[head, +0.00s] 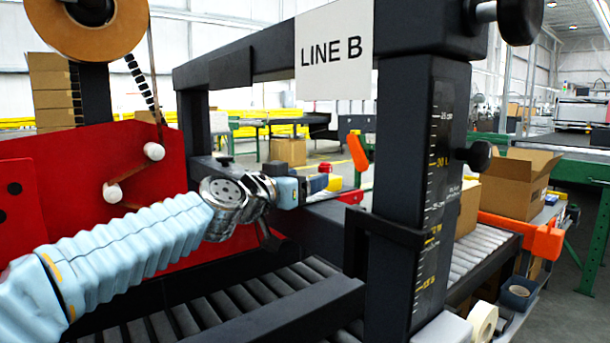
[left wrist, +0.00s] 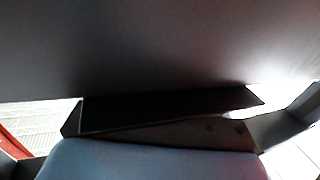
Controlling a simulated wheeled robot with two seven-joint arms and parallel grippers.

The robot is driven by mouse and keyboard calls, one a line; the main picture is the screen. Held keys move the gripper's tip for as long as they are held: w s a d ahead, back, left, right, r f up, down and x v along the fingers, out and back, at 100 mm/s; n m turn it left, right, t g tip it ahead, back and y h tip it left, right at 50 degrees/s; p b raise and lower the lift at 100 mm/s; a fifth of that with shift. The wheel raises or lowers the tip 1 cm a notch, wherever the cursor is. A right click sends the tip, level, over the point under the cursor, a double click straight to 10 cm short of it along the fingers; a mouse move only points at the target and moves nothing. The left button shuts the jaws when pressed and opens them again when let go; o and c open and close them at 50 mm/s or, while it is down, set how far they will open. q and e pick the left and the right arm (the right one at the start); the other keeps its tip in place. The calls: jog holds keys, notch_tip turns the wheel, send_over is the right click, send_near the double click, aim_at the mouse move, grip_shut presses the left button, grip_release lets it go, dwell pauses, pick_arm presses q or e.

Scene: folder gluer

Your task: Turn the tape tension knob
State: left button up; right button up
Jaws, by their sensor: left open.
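The red tape head plate (head: 60,185) stands at the left, with a tape roll (head: 88,25) above it and white rollers (head: 154,151) on its face. I cannot tell for certain which part is the tape tension knob. Black knobs show on the scaled post (head: 478,155) and at the top right (head: 519,20). My left gripper (head: 318,184) is open, reaching past the red plate beneath the frame's crossbar, apart from those black knobs. Its fingertips are small and hard to make out. In the left wrist view a dark smooth surface (left wrist: 160,50) fills the upper part. My right gripper is out of view.
The black post (head: 405,180) with a yellow scale and the crossbar (head: 240,60) with a LINE B sign (head: 335,50) frame the space around my left arm. A roller conveyor (head: 210,310) runs below. An open carton (head: 520,182) stands at the right.

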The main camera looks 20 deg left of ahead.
pick_arm(q)
jog(key=shift+w+d, duration=0.2)
jog(key=shift+w, duration=0.3)
jog(key=shift+c, duration=0.2)
